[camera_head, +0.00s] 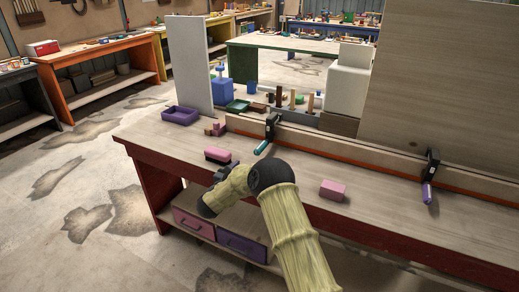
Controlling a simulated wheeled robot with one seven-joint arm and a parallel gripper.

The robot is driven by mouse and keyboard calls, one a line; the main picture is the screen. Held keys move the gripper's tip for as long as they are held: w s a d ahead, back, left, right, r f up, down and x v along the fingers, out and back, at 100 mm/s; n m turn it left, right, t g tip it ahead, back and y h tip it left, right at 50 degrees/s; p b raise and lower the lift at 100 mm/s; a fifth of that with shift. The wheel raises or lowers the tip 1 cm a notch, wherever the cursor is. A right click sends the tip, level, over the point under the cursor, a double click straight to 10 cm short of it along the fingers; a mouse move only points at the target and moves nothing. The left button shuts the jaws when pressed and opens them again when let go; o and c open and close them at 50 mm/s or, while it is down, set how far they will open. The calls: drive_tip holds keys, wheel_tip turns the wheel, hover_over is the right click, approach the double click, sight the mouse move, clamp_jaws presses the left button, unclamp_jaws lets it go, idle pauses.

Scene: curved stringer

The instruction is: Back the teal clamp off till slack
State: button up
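The teal clamp (271,125) has a dark metal body set over the long board, the stringer (330,145), near its left end. Its teal handle (261,147) slants down toward the front left over the bench top. My gripper (222,174) is a small dark shape at the bench's front edge, left of and below the teal handle and apart from it in the picture. My own wrist partly hides it, so its fingers do not show clearly. A second clamp (431,168) with a purple handle sits on the board farther right.
On the bench (163,135), a pink block with a dark underside (217,155) lies close to my gripper, and a pink block (332,189) lies right of my arm. A purple tray (180,115) stands at the left. Small parts and tall panels stand behind the board.

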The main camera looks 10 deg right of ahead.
sight(260, 149)
drive_tip(key=p+x, duration=0.1)
drive_tip(key=x, duration=1.3)
drive_tip(key=c, duration=1)
